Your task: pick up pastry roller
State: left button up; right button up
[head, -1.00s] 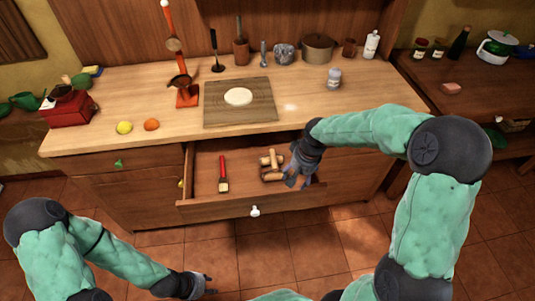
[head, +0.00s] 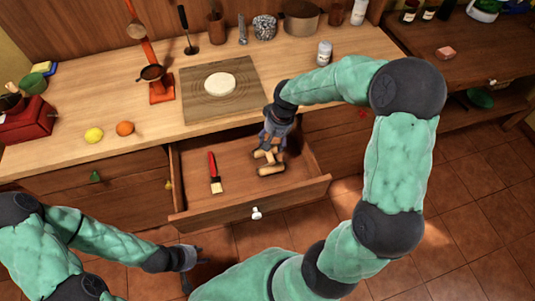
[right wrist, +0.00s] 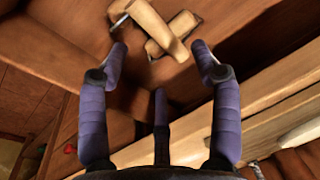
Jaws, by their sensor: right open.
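The pastry roller (head: 270,168), a light wooden tool with short cylinders, lies in the open drawer (head: 235,207). In the right wrist view the roller (right wrist: 163,32) shows at the top, with a metal pin on one side. My right gripper (right wrist: 160,50) is open, its fingertips spread to either side just short of the roller, with nothing between them. In the head view my right gripper (head: 270,145) is above the roller and partly covers it. My left gripper (head: 196,268) is low in front of the cabinet, open and empty.
A red-handled brush (head: 214,173) lies left of the roller in the drawer. The counter above holds a board (head: 190,95) with dough (head: 220,83), a lemon (head: 93,135), an orange (head: 125,128) and a white jar (head: 324,52). The drawer's right side is free.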

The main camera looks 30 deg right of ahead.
aim_at(268, 155)
jog(key=shift+w+a+f, duration=0.1)
jog(key=shift+f, duration=0.8)
jog(key=f+b, duration=0.1)
jog(key=f, duration=0.1)
jog(key=f+b, duration=0.2)
jog(key=f, duration=0.1)
jog(key=shift+w+a, duration=0.15)
jog(key=shift+a, duration=0.05)
grip_shut()
